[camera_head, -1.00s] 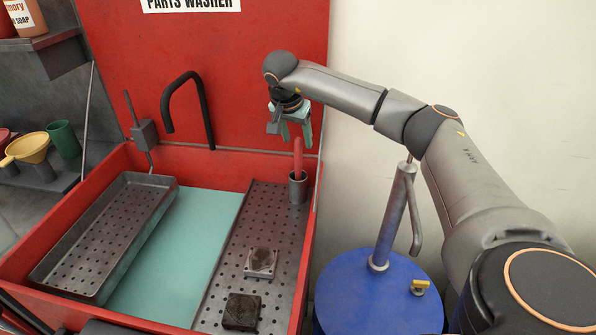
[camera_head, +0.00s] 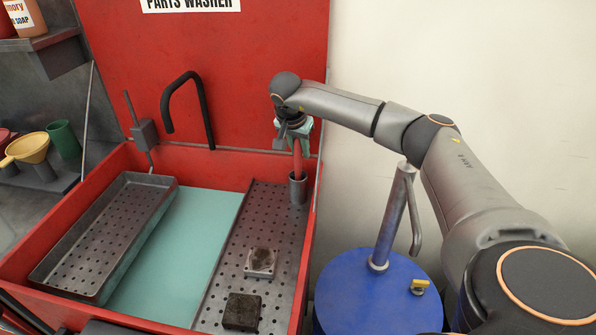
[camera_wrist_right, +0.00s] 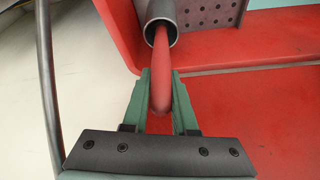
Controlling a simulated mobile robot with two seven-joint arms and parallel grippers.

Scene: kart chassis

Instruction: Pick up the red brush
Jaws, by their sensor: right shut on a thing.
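The red brush (camera_head: 298,160) stands upright with its lower end inside a grey metal cup (camera_head: 298,188) at the back right of the parts washer. My right gripper (camera_head: 298,135) is above the cup, its fingers shut on the upper part of the red handle. In the right wrist view the red brush (camera_wrist_right: 162,58) runs from between the green fingers of the right gripper (camera_wrist_right: 160,85) into the mouth of the cup (camera_wrist_right: 160,20). The brush's lower end is hidden in the cup. My left gripper is not in view.
The red washer basin (camera_head: 312,215) has a perforated shelf (camera_head: 235,250) with two dark square parts, and a metal tray (camera_head: 100,240) at left. A black faucet (camera_head: 205,110) rises left of the gripper. A blue drum (camera_head: 375,300) with a pump stands at right.

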